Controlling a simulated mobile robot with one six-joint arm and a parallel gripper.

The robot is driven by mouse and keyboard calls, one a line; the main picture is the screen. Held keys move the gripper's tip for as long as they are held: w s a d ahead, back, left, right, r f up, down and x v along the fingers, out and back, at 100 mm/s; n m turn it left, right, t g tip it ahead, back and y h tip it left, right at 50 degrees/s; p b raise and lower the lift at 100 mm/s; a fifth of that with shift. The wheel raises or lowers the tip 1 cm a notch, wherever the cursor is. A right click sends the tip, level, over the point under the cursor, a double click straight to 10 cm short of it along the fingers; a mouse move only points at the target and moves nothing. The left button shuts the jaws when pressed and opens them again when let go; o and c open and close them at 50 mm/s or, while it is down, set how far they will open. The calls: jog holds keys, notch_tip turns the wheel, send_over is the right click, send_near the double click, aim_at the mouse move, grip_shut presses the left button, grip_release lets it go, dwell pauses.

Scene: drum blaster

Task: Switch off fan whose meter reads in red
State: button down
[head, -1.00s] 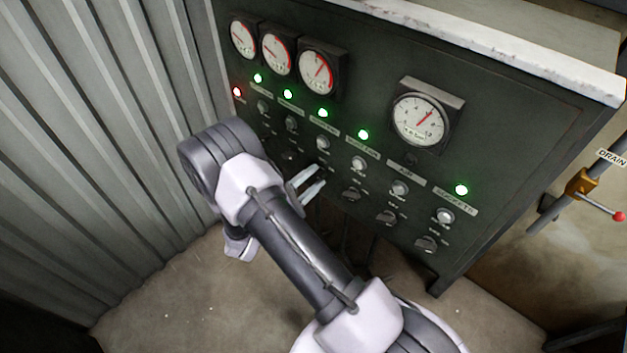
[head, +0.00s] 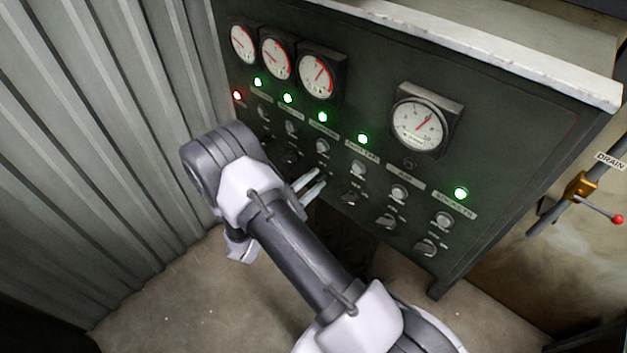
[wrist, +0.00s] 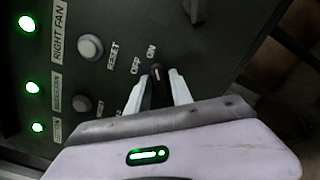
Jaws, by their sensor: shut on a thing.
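Three small round meters sit at the panel's upper left: the left meter (head: 243,42), the middle meter (head: 277,59) and the right meter (head: 318,76). Each has a red arc; the right one's needle leans up and right, toward its arc. My gripper (head: 315,186) is at the lower row of knobs, below the right meter's column. In the wrist view my gripper (wrist: 158,92) is shut on a dark rotary knob (wrist: 157,74). Its light mark points toward the ON label (wrist: 151,52), with OFF beside it. The column's label reads RIGHT FAN (wrist: 58,30). The fingers hide the knob's sides.
A larger gauge (head: 420,124) stands at the panel's right. Several green lamps are lit, and a red lamp (head: 238,95) at the left. More knobs, such as one knob (head: 387,220), lie right of my gripper. A corrugated wall (head: 100,130) borders the left.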

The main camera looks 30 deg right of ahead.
jog(key=n+p, duration=0.1)
jog(key=n, duration=0.4)
jog(key=shift+p, duration=0.3)
jog(key=n+p, duration=0.1)
jog(key=n, duration=0.4)
jog(key=shift+n, duration=0.4)
jog(key=c, duration=1.4)
grip_release()
jog(key=shift+c, duration=0.2)
jog(key=p+v, duration=0.3)
jog(key=v, duration=1.4)
jog(key=shift+a, duration=0.2)
